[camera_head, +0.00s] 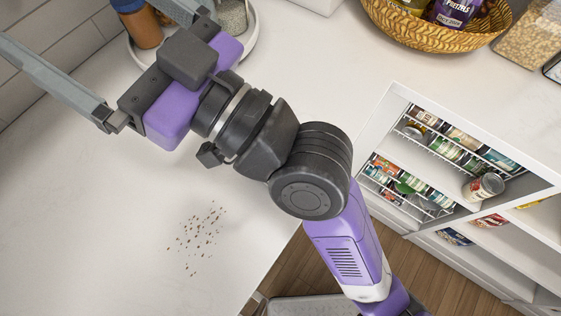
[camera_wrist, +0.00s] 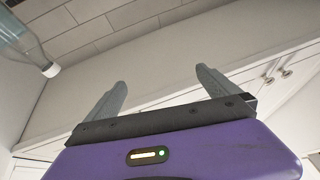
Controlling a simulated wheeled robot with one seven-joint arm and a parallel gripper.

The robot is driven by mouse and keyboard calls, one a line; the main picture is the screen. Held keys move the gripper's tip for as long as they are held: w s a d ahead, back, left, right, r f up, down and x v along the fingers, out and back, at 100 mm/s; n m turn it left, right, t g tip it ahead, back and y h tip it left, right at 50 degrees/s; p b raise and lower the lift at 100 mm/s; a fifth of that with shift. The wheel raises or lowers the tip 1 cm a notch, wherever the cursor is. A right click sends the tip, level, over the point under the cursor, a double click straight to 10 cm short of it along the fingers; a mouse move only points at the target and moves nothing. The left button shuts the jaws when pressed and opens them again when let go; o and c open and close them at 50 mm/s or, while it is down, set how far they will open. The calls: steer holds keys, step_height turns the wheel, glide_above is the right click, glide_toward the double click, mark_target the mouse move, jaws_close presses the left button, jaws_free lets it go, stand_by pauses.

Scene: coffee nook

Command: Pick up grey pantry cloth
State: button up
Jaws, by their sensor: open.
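No grey pantry cloth can be made out in either view. My gripper (camera_wrist: 160,78) is open and empty, with its two grey fingers apart in the wrist view. In the head view it is at the upper left, above the pale counter and pointing toward the tiled wall. The fingers run partly out of that picture. My gripper and arm hide part of the counter and of the round tray behind them.
Brown crumbs (camera_head: 197,238) lie on the counter (camera_head: 90,215). A round tray (camera_head: 256,20) holds jars. A woven snack basket (camera_head: 440,32) stands at the top right, above open shelves with cans (camera_head: 483,187). The wrist view shows a clear bottle (camera_wrist: 22,40) and white cabinet doors (camera_wrist: 285,90).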

steer(key=s+a+n+g, duration=0.7)
steer(key=a+n+g, duration=0.1)
steer(key=n+g, duration=0.2)
steer(key=s+f+n+g+h, duration=0.3)
steer(key=s+f+n+h, duration=0.15)
steer(key=f+h, duration=0.3)
steer(key=w+d+f+n+h, duration=0.35)
steer(key=d+f+h, duration=0.35)
steer(key=d+f, duration=0.4)
steer(key=w+d+h, duration=0.1)
steer(key=d, duration=0.3)
steer(key=w+d+f+m+t+h, duration=0.1)
steer(key=w+d+h, duration=0.1)
steer(key=d, duration=0.3)
steer(key=w+d+f+h+p, duration=0.1)
steer(key=w+d+h, duration=0.1)
steer(key=d, duration=0.3)
steer(key=shift+w+t, duration=0.2)
steer(key=shift+t, duration=0.1)
steer(key=shift+s+a+f, duration=0.1)
steer(key=shift+f, duration=3.65)
steer(key=c, duration=1.1)
steer(key=shift+r, duration=0.15)
step_height(320, 180, up, 20)
steer(key=shift+f+p, duration=0.15)
steer(key=shift+p, duration=0.4)
